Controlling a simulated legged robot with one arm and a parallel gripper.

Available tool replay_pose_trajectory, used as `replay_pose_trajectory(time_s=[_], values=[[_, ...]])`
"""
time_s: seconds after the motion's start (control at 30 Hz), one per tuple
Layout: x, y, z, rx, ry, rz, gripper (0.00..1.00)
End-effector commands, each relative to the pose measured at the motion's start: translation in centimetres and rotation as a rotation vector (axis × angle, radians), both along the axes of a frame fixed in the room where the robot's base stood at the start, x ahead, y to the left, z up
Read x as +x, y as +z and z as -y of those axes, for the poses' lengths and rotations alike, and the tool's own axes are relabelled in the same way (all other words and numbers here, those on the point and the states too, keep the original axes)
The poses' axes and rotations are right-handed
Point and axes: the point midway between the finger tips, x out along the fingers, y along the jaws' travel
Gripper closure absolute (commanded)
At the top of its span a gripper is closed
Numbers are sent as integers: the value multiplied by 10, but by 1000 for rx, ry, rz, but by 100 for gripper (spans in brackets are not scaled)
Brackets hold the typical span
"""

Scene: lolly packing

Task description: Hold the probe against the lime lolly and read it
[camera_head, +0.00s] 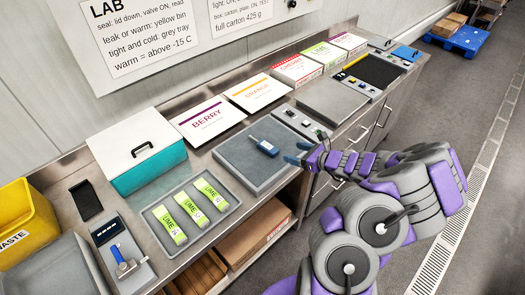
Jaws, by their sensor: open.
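A small blue handheld device (265,147), which looks like the probe, lies on a dark grey square plate (238,168) in the middle of the bench. My gripper (296,153) is open and empty just to the right of the device, with a small gap apparent between them. Three green lime lollies in wrappers lie side by side in a grey tray (163,254) to the left: a left one (171,223), a middle one (192,208) and a right one (213,192). The device's display cannot be read from here.
A teal box with a white lid (140,160) stands behind the lolly tray. A blue-handled fixture (122,257), a yellow waste bin (25,222) and a grey tub (55,270) are at left. Berry (205,119) and orange (256,92) cartons lie behind the plate.

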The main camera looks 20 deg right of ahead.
Motion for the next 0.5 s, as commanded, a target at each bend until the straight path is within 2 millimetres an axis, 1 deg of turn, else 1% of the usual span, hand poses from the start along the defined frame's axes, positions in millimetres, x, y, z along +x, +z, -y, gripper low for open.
replay_pose_trajectory(time_s=[0.07,0.17,0.5], values=[[-1,-7,6,13,-26,-11,26],[4,-12,5,16,-31,-15,26],[47,-32,-15,11,-27,-15,26]])
